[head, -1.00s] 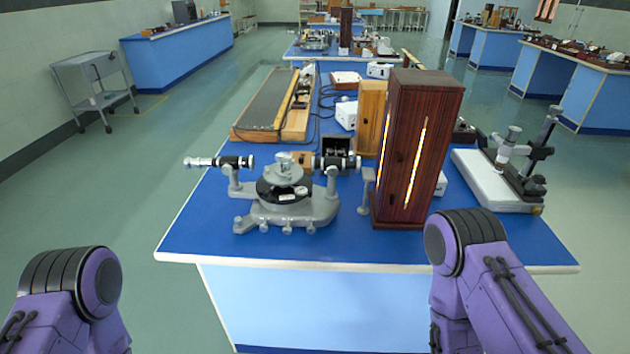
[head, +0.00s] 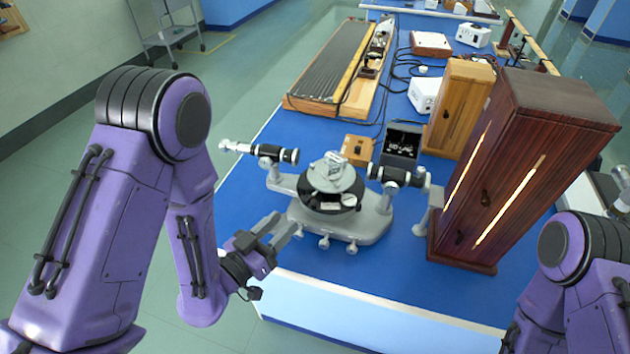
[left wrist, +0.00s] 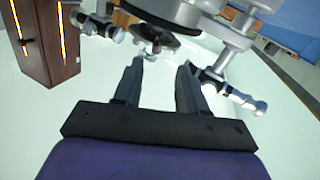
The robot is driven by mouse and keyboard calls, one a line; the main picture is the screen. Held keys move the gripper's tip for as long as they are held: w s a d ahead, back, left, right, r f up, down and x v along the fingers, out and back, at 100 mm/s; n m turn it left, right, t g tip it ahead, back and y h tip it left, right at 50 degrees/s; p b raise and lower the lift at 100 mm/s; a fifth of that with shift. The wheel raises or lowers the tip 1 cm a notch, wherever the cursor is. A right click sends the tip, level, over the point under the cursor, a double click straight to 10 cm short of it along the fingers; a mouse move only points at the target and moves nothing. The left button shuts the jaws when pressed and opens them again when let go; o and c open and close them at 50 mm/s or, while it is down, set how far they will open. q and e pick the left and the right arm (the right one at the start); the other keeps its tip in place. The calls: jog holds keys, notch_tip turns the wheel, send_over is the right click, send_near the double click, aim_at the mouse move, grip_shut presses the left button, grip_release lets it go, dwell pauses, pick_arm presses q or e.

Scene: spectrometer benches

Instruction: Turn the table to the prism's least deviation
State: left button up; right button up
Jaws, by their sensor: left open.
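The spectrometer (head: 340,215) stands near the front edge of the blue bench, with a round table (head: 331,174) on a black disc at its middle. A small pale block, seemingly the prism (head: 335,163), sits on the round table. One tube (head: 262,152) points left and another (head: 398,175) points right toward the wooden cabinet. My left gripper (head: 283,232) is open and empty at the instrument's front left, short of the round table. My right gripper is out of view.
A tall dark wooden cabinet (head: 530,150) with lit slits stands right of the spectrometer. Behind are a lighter wooden box (head: 458,108), a small dark screen box (head: 402,143), cables and a long ridged board (head: 335,65).

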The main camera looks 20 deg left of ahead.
aim_at(309, 197)
pick_arm(q)
jog(key=x, duration=0.4)
jog(key=p+x, duration=0.1)
jog(key=x, duration=0.3)
jog(key=shift+w+d+r, duration=0.2)
jog(key=shift+w+d, duration=0.05)
jog(key=shift+d, duration=0.05)
jog(key=shift+w+d, duration=0.15)
jog(key=shift+w, duration=0.2)
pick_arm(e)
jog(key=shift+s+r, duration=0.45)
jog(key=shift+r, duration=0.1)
pick_arm(q)
jog(key=shift+w+f, duration=0.1)
jog(key=shift+c, duration=0.3)
grip_shut()
jog(key=shift+d, duration=0.1)
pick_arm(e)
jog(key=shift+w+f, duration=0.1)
